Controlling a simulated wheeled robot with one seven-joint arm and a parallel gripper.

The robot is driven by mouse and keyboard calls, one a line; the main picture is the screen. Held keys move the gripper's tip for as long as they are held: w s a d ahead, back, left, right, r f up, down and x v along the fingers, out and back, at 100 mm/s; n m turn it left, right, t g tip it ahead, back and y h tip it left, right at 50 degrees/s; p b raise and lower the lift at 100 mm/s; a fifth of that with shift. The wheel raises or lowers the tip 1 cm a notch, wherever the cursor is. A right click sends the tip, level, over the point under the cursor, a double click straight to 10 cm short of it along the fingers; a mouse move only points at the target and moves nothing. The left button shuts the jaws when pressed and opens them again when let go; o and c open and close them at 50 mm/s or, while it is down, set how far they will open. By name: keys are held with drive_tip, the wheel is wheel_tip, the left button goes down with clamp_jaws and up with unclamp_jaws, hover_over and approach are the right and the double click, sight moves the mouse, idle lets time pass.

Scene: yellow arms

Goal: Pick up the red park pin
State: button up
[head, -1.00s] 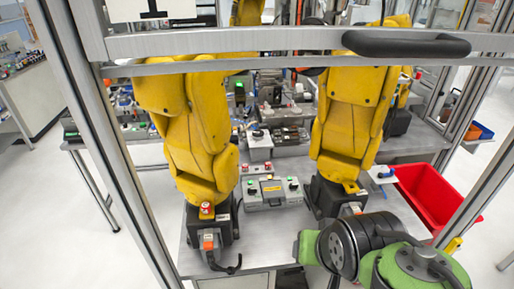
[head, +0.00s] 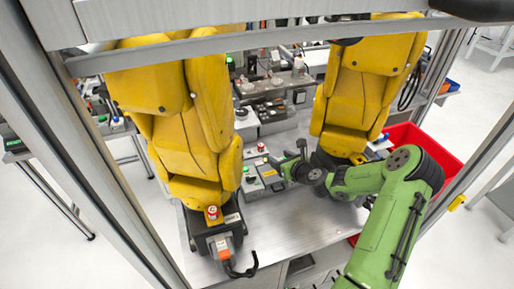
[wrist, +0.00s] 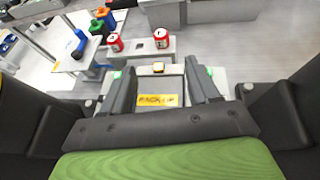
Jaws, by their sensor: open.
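My gripper (head: 288,165) is open over the grey control box (head: 252,190) between the two yellow arms. In the wrist view its two dark fingers (wrist: 163,88) stand apart, with a yellow label (wrist: 158,100) showing between them. A small red piece (head: 262,147) with a pale base shows just beyond the box in the head view. In the wrist view two red-and-pale pieces, one left (wrist: 115,43) and one right (wrist: 161,38), stand beyond the fingertips. I cannot tell which is the red park pin. Nothing is held. My gripper hides part of the box.
The left yellow arm (head: 190,120) and right yellow arm (head: 365,90) stand close on both sides. A red bin (head: 440,152) is at the right. A metal frame bar (head: 250,42) crosses above. Bare table (head: 290,228) lies in front.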

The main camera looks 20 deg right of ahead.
sight(263, 148)
drive_tip(key=x, duration=1.3)
drive_tip(key=shift+w+f, duration=0.25)
drive_tip(key=shift+s, duration=0.1)
drive_tip(key=shift+c, duration=0.5)
clamp_jaws()
drive_tip(key=shift+r, duration=0.1)
wheel_tip(263, 148, up, 18)
drive_tip(key=p, duration=0.1)
